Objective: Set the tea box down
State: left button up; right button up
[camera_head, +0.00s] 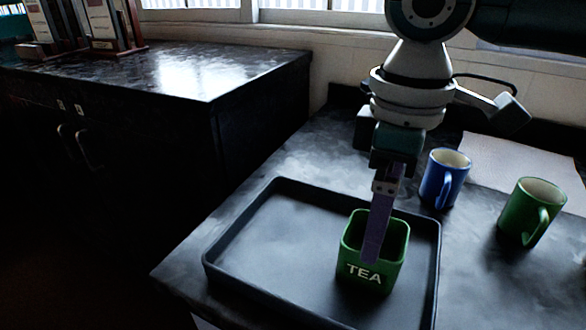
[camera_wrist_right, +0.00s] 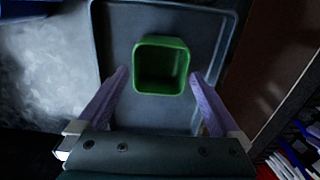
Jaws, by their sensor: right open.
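The green tea box (camera_head: 352,270), open at the top and marked "TEA", stands upright in the dark tray (camera_head: 262,190), towards its right side. My right gripper (camera_head: 378,225) points down at the box with its purple fingers. One finger crosses in front of the box's opening in the head view. In the right wrist view the fingers are spread apart, with the green box (camera_wrist_right: 161,68) between and just beyond their tips. I see no finger pressed on it. The box looks empty. My left gripper is not in view.
A blue mug (camera_head: 443,180) and a green mug (camera_head: 531,212) stand on the counter right of the tray. A pale sheet (camera_head: 515,165) lies behind them. The tray's left part is clear. A dark cabinet (camera_head: 190,90) stands at the left.

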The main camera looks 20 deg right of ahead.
notch_tip(320, 180, up, 7)
jog(key=s+a+f, duration=0.1)
jog(key=a+f, duration=0.1)
jog(key=a, duration=0.1)
jog(key=s+a+f+y, duration=0.1)
jog(key=s+a+f, duration=0.1)
jog(key=a, duration=0.1)
jog(key=s+a+f+n+t+y, duration=0.1)
jog(key=a+f, duration=0.1)
jog(key=a, duration=0.1)
jog(key=shift+s+a, duration=0.2)
jog(key=shift+a, duration=0.05)
jog(key=s+a+f+m+t+y, duration=0.1)
jog(key=s+a+f, duration=0.1)
jog(key=s+a, duration=0.1)
jog(key=s+d+m+h, duration=0.1)
jog(key=s+d+m, duration=0.1)
jog(key=d, duration=0.1)
jog(key=s+d+f+m+t+h, duration=0.1)
jog(key=s+d+m, duration=0.1)
jog(key=s+d, duration=0.1)
jog(key=s+d+f+m, duration=0.1)
jog(key=s+d+m, duration=0.1)
jog(key=s, duration=0.1)
jog(key=shift+s+d+t+h, duration=0.2)
jog(key=shift+d+t+h, duration=0.1)
jog(key=shift+d+h, duration=0.1)
jog(key=shift+s+d, duration=0.1)
jog(key=shift+d, duration=0.05)
